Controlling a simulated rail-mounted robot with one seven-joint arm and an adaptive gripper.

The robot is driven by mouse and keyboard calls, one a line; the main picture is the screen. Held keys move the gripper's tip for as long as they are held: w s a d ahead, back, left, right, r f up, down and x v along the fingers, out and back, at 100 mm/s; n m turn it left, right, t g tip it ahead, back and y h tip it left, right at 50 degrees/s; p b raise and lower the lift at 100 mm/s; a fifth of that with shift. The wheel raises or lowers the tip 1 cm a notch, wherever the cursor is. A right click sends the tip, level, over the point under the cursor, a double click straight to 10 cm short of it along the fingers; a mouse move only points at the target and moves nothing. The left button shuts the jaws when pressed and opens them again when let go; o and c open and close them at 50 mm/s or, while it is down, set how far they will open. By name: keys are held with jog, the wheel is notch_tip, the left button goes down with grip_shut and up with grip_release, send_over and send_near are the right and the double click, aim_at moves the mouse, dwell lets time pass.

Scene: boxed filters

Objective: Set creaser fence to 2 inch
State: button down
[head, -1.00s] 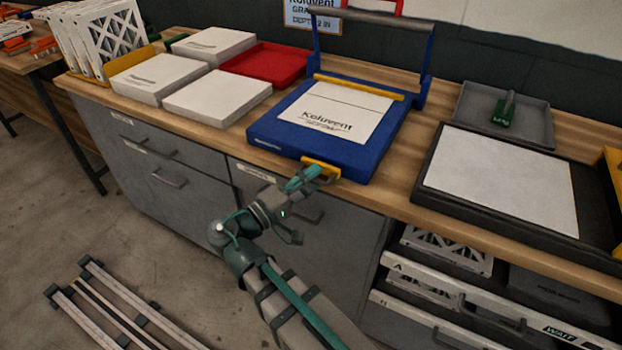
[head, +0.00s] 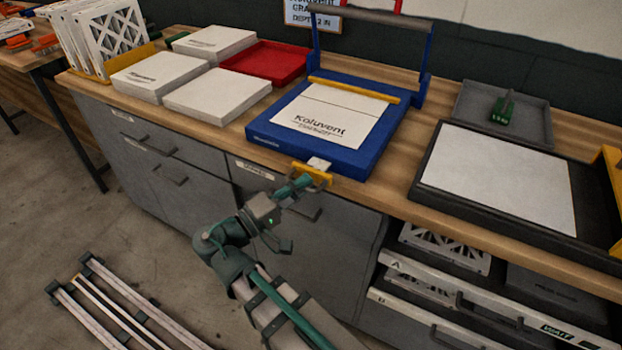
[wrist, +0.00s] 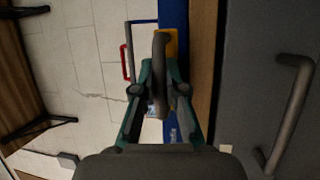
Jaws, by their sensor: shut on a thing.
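The blue creaser (head: 262,143) stands on the bench with a white printed sheet (head: 335,112) on its bed and a yellow bar (head: 352,91) across the sheet's rear part. Its yellow fence (head: 299,168) sits out past the creaser's front edge, with a small pale piece (head: 319,163) between them. My gripper (head: 305,182) is at the fence. In the wrist view the fingers (wrist: 160,88) are shut around a dark grip bar (wrist: 160,60), with the yellow fence (wrist: 171,42) beside it. Any scale on the fence is unreadable.
White boxes (head: 218,95) and a red tray (head: 266,64) stand left; a black-framed board (head: 430,183) and a grey tray (head: 535,127) stand right. A drawer (head: 440,272) is open below right.

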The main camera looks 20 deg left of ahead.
jog(key=shift+s+a, duration=0.2)
jog(key=shift+s, duration=0.6)
jog(key=c, duration=1.2)
grip_release()
jog(key=v, duration=1.2)
